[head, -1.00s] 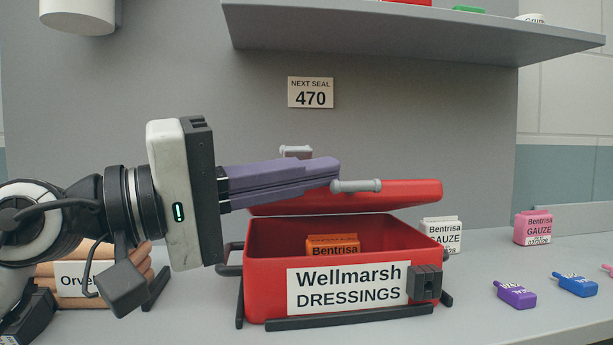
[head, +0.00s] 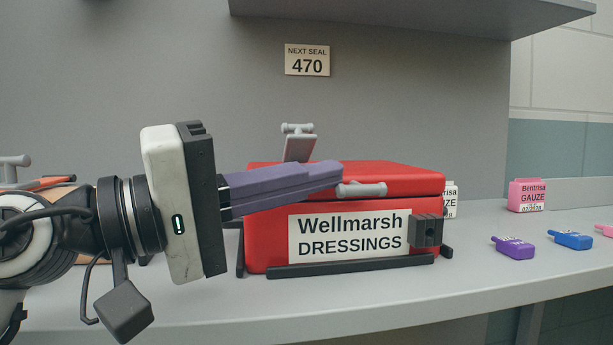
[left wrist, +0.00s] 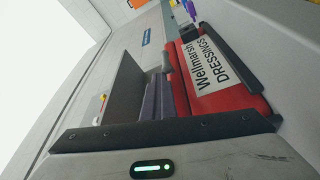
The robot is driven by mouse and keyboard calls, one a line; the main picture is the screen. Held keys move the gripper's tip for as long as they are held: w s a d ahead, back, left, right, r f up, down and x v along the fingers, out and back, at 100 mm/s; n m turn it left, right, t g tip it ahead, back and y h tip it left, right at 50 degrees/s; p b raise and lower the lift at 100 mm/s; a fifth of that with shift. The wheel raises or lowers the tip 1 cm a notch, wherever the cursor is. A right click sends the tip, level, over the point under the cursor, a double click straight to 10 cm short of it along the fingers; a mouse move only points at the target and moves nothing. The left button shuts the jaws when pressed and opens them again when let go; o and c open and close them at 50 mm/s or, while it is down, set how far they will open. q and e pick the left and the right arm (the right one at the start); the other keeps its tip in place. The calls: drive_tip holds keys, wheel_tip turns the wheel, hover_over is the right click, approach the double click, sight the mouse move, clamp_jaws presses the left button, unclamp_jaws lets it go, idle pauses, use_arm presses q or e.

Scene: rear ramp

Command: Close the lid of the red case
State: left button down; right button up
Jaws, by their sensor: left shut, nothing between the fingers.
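The red case (head: 264,258) labelled "Wellmarsh DRESSINGS" sits on the counter, and it also shows in the left wrist view (left wrist: 245,100). Its red lid (head: 400,178) lies down over the box, with no clear gap visible at the front edge. A grey handle (head: 361,190) is on the lid's front edge. A dark latch block (head: 428,231) is on the case's front right. My left gripper (head: 341,172) has purple fingers, shut and empty, lying across the lid's left part with the tips by the handle. Whether they touch the lid is unclear. My right gripper is not in view.
A grey upright piece (head: 299,147) stands behind the lid. A white gauze pack (head: 451,200) is partly hidden behind the case. A pink gauze pack (head: 526,195), a purple tag (head: 513,247) and a blue tag (head: 571,240) lie to the right. A shelf (head: 420,17) overhangs above.

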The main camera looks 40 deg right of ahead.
use_arm(q)
drive_tip(key=shift+f, duration=0.7)
drive_tip(key=shift+w+a, duration=0.1)
drive_tip(key=shift+a, duration=0.2)
drive_tip(key=v, duration=0.6)
drive_tip(key=r+p+v, duration=0.1)
drive_tip(key=v, duration=0.2)
drive_tip(key=shift+w, duration=0.1)
drive_tip(key=shift+a, duration=0.35)
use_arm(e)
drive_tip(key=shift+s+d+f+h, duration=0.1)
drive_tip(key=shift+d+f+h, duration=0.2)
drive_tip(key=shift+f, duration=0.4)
